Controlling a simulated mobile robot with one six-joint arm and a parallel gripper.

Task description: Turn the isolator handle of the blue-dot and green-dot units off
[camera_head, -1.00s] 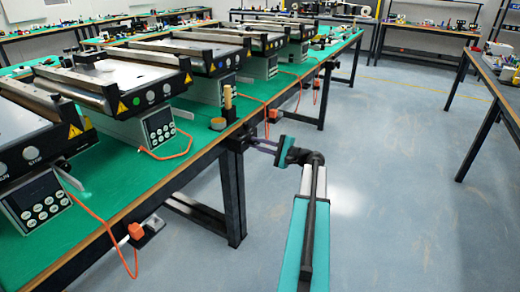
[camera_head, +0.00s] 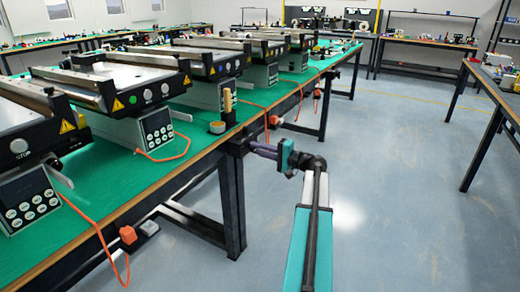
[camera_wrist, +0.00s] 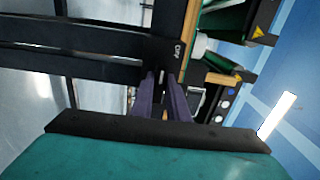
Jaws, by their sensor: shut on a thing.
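The green-dot unit, with its green dot (camera_head: 135,98), stands on the bench near the left. My gripper (camera_head: 252,146) reaches the bench's front edge, below and right of the green-dot unit. In the wrist view my gripper's purple fingers (camera_wrist: 162,84) are close together on a small, mostly hidden part that I take for an isolator handle. The word OFF (camera_wrist: 178,50) is printed on a dark surface just beyond the fingertips. Which unit this handle belongs to cannot be read from the wrist view.
Orange-red isolator parts hang at the bench edge, one nearer (camera_head: 128,234) and one farther (camera_head: 273,119). A bench leg (camera_head: 232,205) stands below my gripper. Orange cables (camera_head: 172,157) lie on the green bench top (camera_head: 110,190). The floor (camera_head: 410,180) to the right is clear.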

